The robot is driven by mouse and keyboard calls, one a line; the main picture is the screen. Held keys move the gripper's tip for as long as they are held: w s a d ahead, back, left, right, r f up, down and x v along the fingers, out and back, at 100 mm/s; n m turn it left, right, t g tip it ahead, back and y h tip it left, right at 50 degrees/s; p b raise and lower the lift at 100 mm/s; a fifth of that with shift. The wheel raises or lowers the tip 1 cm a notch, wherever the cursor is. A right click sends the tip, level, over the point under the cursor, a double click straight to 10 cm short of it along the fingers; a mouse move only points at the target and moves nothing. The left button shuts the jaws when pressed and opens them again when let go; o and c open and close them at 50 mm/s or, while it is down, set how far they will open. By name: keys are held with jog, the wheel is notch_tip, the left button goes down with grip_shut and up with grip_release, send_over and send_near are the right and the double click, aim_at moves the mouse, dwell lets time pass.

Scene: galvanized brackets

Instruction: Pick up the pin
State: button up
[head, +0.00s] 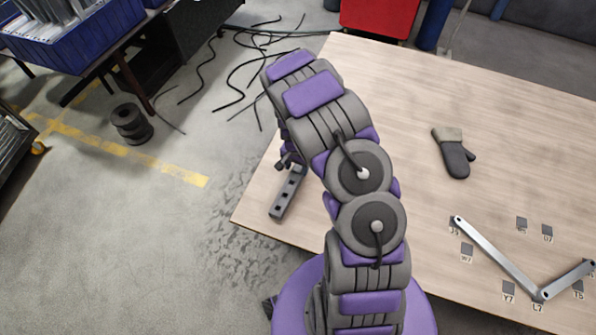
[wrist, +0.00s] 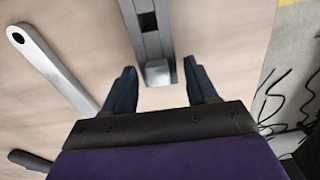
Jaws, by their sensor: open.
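A short light-grey metal piece (wrist: 157,72), which looks like the pin, stands at the near end of a dark grey slotted bar (wrist: 150,25) in the wrist view. My gripper (wrist: 159,66) is open, with one dark finger on each side of the piece and visible gaps to both. Nothing is held. I cannot tell from this view how far the fingertips are above the piece. In the head view the slotted bar (head: 284,200) lies near the table's left edge. My arm hides its far end, the pin and most of my gripper there.
The wooden table (head: 400,90) also holds a dark glove (head: 454,155), a silver bar linkage (head: 495,258) and several small labelled grey squares. A silver bar with a hole (wrist: 50,65) shows left of my gripper in the wrist view. Black cables (head: 235,75) lie on the floor beyond the table's edge.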

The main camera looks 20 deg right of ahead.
jog(key=shift+a, duration=0.4)
jog(key=shift+d, duration=0.7)
jog(key=c, duration=0.4)
jog(key=shift+d, duration=0.15)
jog(key=shift+c, duration=1.3)
jog(key=shift+a, duration=0.5)
grip_shut()
jog(key=shift+d, duration=0.1)
